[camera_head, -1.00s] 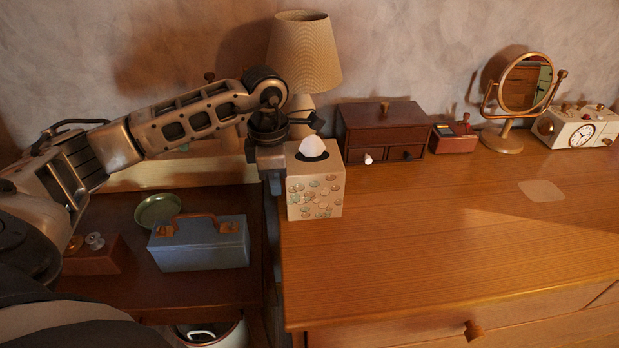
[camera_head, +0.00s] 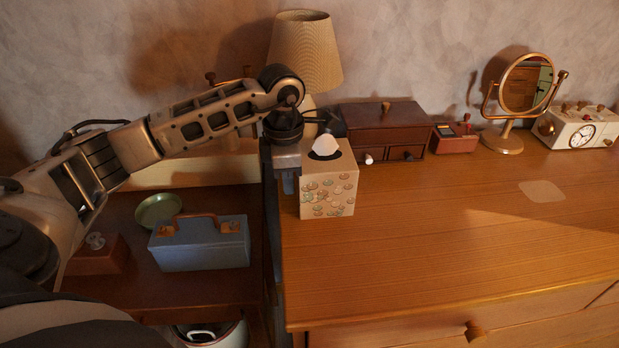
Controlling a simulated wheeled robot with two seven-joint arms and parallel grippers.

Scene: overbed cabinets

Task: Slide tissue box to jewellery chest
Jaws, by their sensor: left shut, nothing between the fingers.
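The tissue box (camera_head: 328,186) is a cream cube with a dotted front and a white tissue on top. It stands upright, slightly turned, near the left edge of the wooden dresser top. The jewellery chest (camera_head: 385,128) is dark brown with small drawers, and stands behind it to the right, against the wall. A gap of bare top shows between them. My left gripper (camera_head: 287,183) points down at the box's left side, shut and empty, seemingly touching it. Its fingertips are partly hidden. My right gripper is not in view.
A lamp (camera_head: 304,55) stands behind the box. A red-brown box (camera_head: 454,138), a round mirror (camera_head: 526,85) and a clock radio (camera_head: 578,128) line the back. A pale flat patch (camera_head: 542,191) lies right. The dresser's middle is clear. A blue case (camera_head: 202,245) sits on the lower left table.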

